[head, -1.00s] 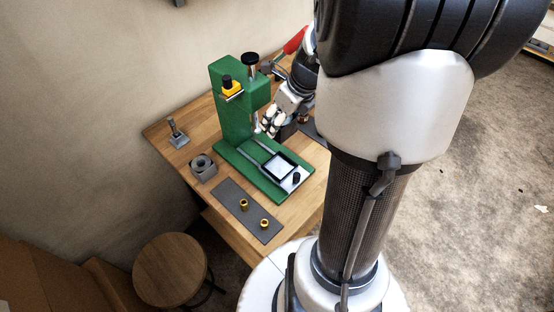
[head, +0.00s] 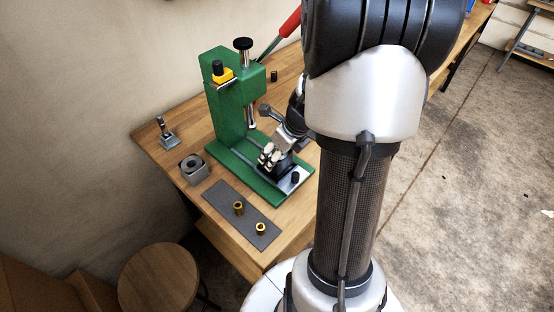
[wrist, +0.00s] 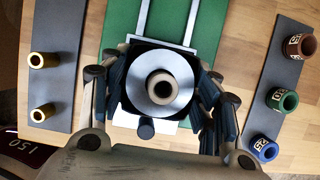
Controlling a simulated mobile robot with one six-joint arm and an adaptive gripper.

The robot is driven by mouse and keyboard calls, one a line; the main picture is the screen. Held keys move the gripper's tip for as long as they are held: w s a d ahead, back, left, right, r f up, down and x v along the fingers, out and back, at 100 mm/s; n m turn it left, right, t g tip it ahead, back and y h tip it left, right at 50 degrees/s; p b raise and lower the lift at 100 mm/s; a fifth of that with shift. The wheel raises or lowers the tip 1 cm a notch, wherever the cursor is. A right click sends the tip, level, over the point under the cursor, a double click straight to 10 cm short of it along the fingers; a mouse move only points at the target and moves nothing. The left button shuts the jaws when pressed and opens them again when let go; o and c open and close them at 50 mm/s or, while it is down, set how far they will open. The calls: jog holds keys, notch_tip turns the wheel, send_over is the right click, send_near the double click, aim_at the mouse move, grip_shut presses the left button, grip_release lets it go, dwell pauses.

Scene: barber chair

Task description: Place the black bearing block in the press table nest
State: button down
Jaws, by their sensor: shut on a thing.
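My gripper (head: 270,160) is shut on the black bearing block (head: 285,169), over the front of the green press base. In the wrist view, the gripper's fingers flank the block (wrist: 128,62) on both sides. A silver ring with a tan sleeve in its middle shows on its top. The press table nest is mostly hidden under the block and gripper; its pale plate (wrist: 120,119) shows below the block. A short black pin (head: 295,177) stands on the plate, just in front of the block. I cannot tell whether the block is seated or slightly above the nest.
The green press (head: 225,110) rises behind the gripper, its ram above the base. A grey strip (head: 225,195) with two brass bushings lies in front. Another strip (wrist: 286,67) holds brown, green and blue bushings. A grey block (head: 193,172) sits left. A stool (head: 160,278) stands below.

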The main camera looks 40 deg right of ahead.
jog(key=shift+f, duration=0.65)
jog(key=shift+f+b, duration=0.2)
jog(key=shift+b, duration=0.1)
jog(key=c, duration=0.6)
grip_release()
jog(key=shift+r, duration=0.15)
jog(key=p+v, duration=0.6)
jog(key=v, duration=0.6)
jog(key=shift+r, duration=0.1)
